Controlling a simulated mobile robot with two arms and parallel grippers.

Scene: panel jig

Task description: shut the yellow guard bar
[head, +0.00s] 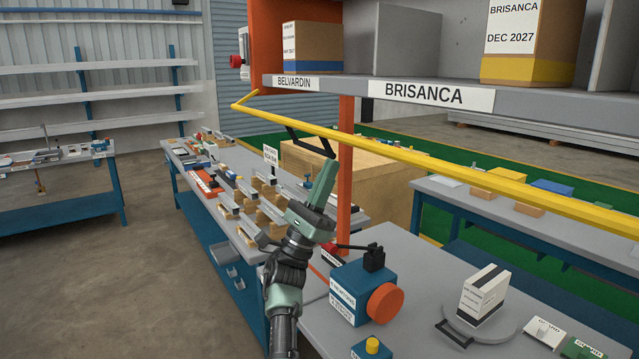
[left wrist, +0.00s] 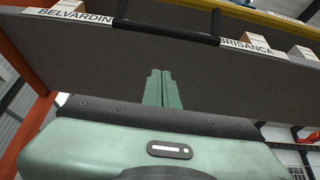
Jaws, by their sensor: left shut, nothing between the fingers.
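The yellow guard bar (head: 420,160) runs slantwise across the head view, in front of the orange post and below the labelled shelf edge. A black handle (head: 309,143) hangs from the bar near its left part. My left gripper (head: 328,168) is shut and empty, with its fingertips pointing up close to the handle's lower right end. In the left wrist view, the handle (left wrist: 165,33) lies just beyond the shut green fingers (left wrist: 162,85), and the bar (left wrist: 275,20) shows at top right. I cannot tell whether the fingertips touch the handle. My right gripper is not in view.
A shelf (head: 340,84) with boxes, labelled BELVARDIN and BRISANCA, is above the bar. An orange post (head: 346,190) stands behind my gripper. Below are a blue box with an orange knob (head: 385,303), a turntable with a carton (head: 483,292), and a bench with several parts.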

